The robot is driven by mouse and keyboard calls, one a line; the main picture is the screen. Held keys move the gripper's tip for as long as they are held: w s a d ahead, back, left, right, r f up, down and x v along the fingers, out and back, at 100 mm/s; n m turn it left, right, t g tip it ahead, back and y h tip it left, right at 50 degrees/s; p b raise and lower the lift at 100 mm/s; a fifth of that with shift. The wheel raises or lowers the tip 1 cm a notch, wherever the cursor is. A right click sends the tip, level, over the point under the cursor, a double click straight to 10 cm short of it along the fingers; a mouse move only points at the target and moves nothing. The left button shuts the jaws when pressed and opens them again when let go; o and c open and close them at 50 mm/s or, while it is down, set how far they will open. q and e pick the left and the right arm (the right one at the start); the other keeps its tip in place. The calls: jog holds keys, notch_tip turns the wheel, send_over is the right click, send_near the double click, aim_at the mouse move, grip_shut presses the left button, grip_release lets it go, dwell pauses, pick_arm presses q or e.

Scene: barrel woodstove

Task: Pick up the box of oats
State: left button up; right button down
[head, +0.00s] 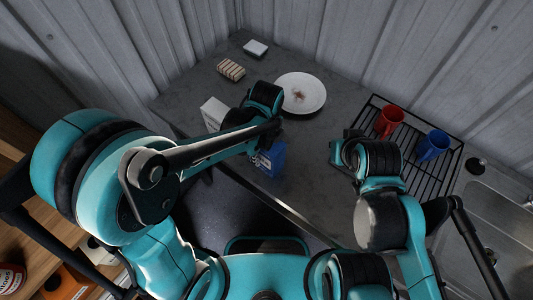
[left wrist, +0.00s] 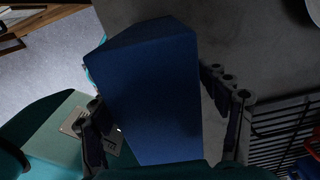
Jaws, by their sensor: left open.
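A blue box (head: 268,158), which I take for the box of oats, stands near the front edge of the counter in the head view, partly hidden by my left gripper (head: 262,135). The blue box (left wrist: 155,85) fills the middle of the left wrist view, its label not readable there. My left gripper (left wrist: 165,115) is open, with one finger on either side of the box; a gap shows on the right, and contact on the left is unclear. My right gripper (head: 338,150) is over the counter beside the rack, its fingers too small to judge.
A white box (head: 213,112) stands left of my left gripper. A white plate (head: 300,93), a striped block (head: 231,69) and a small white item (head: 255,48) lie farther back. Right are a black rack (head: 415,165) with red (head: 389,121) and blue (head: 432,146) cups, and a sink (head: 495,205).

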pick_arm(q)
jog(key=shift+f, duration=0.1)
jog(key=shift+c, duration=0.3)
grip_shut()
